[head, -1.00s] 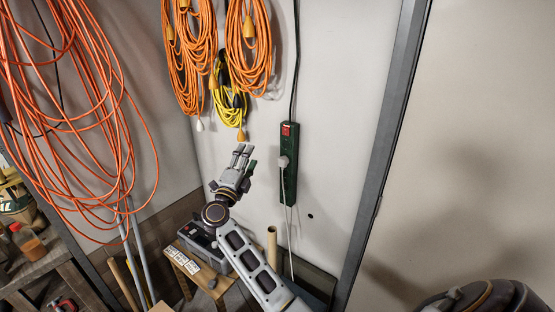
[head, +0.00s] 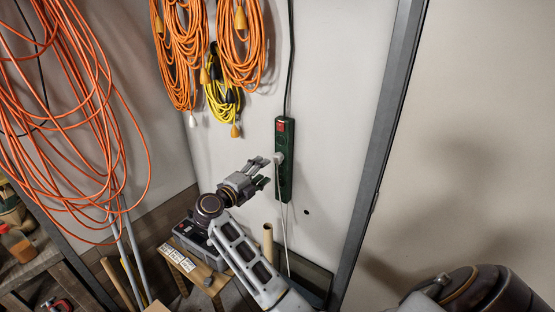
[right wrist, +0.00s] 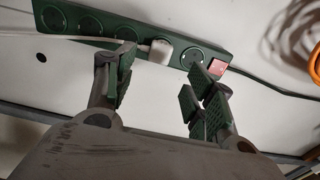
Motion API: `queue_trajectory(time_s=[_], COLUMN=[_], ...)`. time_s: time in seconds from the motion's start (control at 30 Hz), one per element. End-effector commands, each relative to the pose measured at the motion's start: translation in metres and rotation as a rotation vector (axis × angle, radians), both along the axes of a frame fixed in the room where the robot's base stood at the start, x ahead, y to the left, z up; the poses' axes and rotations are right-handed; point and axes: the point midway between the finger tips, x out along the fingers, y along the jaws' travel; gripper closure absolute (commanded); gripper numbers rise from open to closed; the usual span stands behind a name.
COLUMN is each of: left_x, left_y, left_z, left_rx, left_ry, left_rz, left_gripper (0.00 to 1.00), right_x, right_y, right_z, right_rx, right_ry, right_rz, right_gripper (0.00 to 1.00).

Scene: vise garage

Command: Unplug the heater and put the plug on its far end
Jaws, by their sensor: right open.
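A dark green power strip (head: 286,182) is fixed upright on the wall, with a red switch (head: 281,125) at its top end. A white plug (head: 279,158) sits in it, in the second socket from the switch; its white cord hangs down. In the right wrist view the plug (right wrist: 158,49) is ahead of the fingers, and empty sockets run left toward the strip's other end (right wrist: 50,18). My right gripper (head: 266,172) is open, just left of and below the plug. Its fingers (right wrist: 162,82) are spread with nothing between them. My left gripper is not in view. The heater is not seen.
Orange cord coils (head: 241,50) and a yellow coil (head: 222,100) hang left of the strip. A grey metal post (head: 375,160) stands to its right. A grey case (head: 192,237) and a cardboard tube (head: 267,240) are below. The wall around the strip is clear.

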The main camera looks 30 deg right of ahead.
Motion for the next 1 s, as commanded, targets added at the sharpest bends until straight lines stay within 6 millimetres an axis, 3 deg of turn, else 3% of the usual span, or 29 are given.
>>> queue_trajectory(time_s=[0.57, 1.0], left_x=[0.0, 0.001], left_y=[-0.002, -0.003], left_z=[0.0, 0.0], left_rx=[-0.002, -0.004], left_ry=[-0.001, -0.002], left_rz=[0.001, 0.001], left_gripper=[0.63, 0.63], right_x=[0.002, 0.015], right_y=[-0.005, -0.036], right_z=[0.0, 0.001], right_rx=[-0.003, -0.006], right_ry=[0.003, 0.003], right_rz=[0.001, 0.0], right_gripper=[0.46, 0.46])
